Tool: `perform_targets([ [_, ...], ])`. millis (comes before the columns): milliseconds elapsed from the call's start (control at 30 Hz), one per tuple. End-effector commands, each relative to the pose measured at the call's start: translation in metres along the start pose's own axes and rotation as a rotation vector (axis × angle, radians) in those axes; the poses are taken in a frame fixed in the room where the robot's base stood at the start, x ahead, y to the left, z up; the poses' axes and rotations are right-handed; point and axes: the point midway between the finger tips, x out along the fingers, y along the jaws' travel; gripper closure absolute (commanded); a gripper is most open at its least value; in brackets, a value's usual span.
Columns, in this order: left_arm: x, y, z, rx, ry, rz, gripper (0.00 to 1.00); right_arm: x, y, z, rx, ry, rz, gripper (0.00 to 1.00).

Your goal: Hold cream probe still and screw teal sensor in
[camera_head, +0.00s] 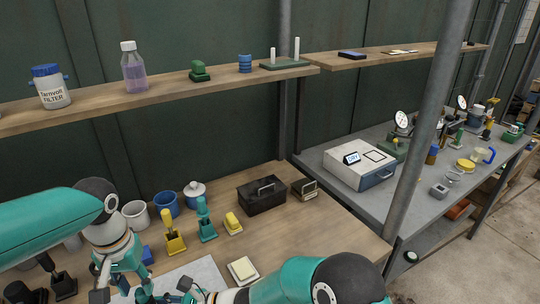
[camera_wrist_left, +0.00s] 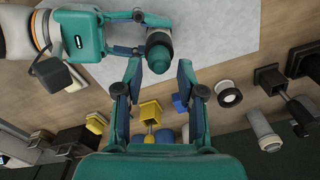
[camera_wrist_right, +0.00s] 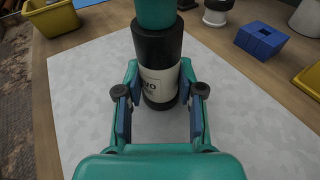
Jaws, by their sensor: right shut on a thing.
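The cream probe (camera_wrist_right: 158,85) has black bands and a printed label and stands upright over the pale mat in the right wrist view. My right gripper (camera_wrist_right: 160,72) is shut on its body. The teal sensor (camera_wrist_right: 155,12) is on top of the probe's black collar, cut by the top edge of that view. In the left wrist view the sensor's rounded end (camera_wrist_left: 158,58) lies between the fingers of my left gripper (camera_wrist_left: 160,68), with gaps on both sides. My left gripper is open. How far the sensor is screwed in cannot be seen.
A pale mat (camera_wrist_right: 90,110) lies under the probe. A blue block (camera_wrist_right: 262,40) and a yellow bin (camera_wrist_right: 50,17) are near it. Yellow (camera_head: 173,240) and teal (camera_head: 207,228) stands, mugs and a black toolbox (camera_head: 262,196) line the bench's back. A shelf (camera_head: 170,92) runs above.

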Motion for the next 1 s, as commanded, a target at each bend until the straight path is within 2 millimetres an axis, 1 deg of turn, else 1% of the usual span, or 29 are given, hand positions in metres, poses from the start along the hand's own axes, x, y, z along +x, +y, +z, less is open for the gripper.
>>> perform_targets([
  [100, 0.0000, 0.0003, 0.0003, -0.142, 0.000, 0.000, 0.61, 0.0001, 0.0003, -0.0007, 0.001, 0.001, 0.001, 1.00],
  [200, 0.0000, 0.0005, 0.0004, -0.246, 0.000, 0.000, 0.61, 0.0001, 0.0003, -0.0006, 0.001, 0.001, 0.000, 1.00],
  [367, 0.0000, 0.0007, 0.0005, -0.335, 0.000, 0.000, 0.61, 0.0001, 0.0003, -0.0006, 0.001, 0.001, 0.000, 1.00],
  [467, 0.0000, 0.0009, 0.0006, -0.429, 0.000, 0.000, 0.61, 0.0001, 0.0003, -0.0006, 0.001, 0.001, 0.000, 1.00],
  [600, 0.0000, 0.0012, 0.0007, -0.599, 0.000, 0.000, 0.61, 0.0001, 0.0002, -0.0006, 0.001, 0.001, 0.000, 1.00],
  [700, 0.0000, 0.0014, 0.0008, -0.679, 0.000, 0.000, 0.61, 0.0001, 0.0002, -0.0006, 0.001, 0.001, 0.000, 1.00],
  [800, 0.0000, 0.0014, 0.0008, -0.705, 0.000, 0.000, 0.61, 0.0001, 0.0002, -0.0006, 0.001, 0.001, 0.000, 1.00],
  [1000, 0.0001, 0.0014, 0.0008, -0.703, 0.000, 0.000, 0.61, 0.0000, 0.0002, -0.0005, 0.001, 0.001, 0.000, 1.00],
])
